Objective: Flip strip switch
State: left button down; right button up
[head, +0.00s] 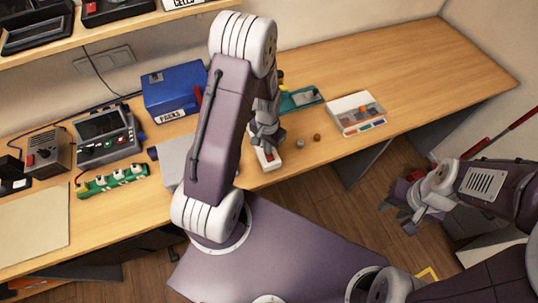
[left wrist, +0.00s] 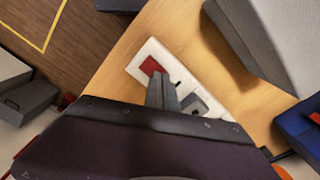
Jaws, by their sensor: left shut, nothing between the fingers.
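A white power strip (left wrist: 183,80) with a red rocker switch (left wrist: 152,66) at one end lies on the wooden desk. In the head view, the strip (head: 267,163) is at the desk's front edge, partly hidden under my left arm, and the red switch (head: 268,154) just shows. My left gripper (head: 264,140) is shut and empty, pointing down over the strip. In the left wrist view its fingertips (left wrist: 162,82) are right beside the red switch; I cannot tell whether they touch it. My right gripper (head: 404,202) hangs off the desk at right, its jaw opening unclear.
A blue box (head: 175,92) and a grey box (head: 177,160) stand left of my left arm. A green strip (head: 112,181) and a power supply (head: 105,135) are further left. A white parts tray (head: 357,114) is to the right. The desk's far right is clear.

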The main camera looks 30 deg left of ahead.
pick_arm(q)
jog(key=shift+f, duration=0.2)
jog(key=shift+r, duration=0.1)
notch_tip(320, 180, up, 7)
jog(key=p, duration=0.6)
